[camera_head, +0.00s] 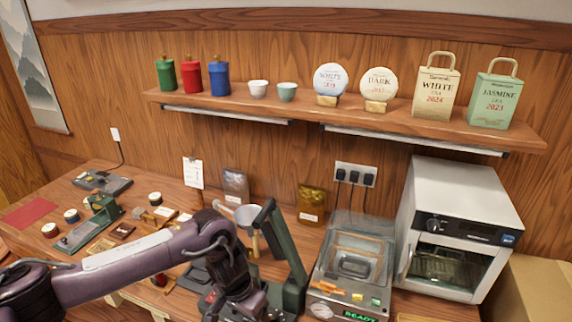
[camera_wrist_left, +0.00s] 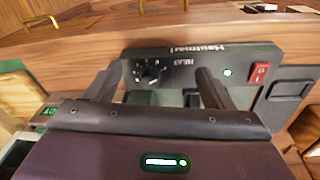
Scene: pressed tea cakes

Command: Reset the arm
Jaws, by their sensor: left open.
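My left arm (camera_head: 135,262) comes in from the left over the bench, and its wrist hangs down in front of a dark green press (camera_head: 290,255). My left gripper (camera_wrist_left: 158,82) is open, with its two fingers apart and nothing seen between them. In the left wrist view it is in front of a dark control panel (camera_wrist_left: 195,62) with a HEAT knob (camera_wrist_left: 150,74), a green light and a red switch (camera_wrist_left: 259,74). I cannot tell whether the fingers touch the panel. The fingertips are not clear in the head view. My right gripper is not in view.
A sealing machine (camera_head: 352,268) with a READY display and a white oven (camera_head: 463,225) stand at the right. Small tins, a scale (camera_head: 103,182) and a green tool fill the left bench. A wall shelf (camera_head: 440,122) holds canisters, cups, tea cakes and bags.

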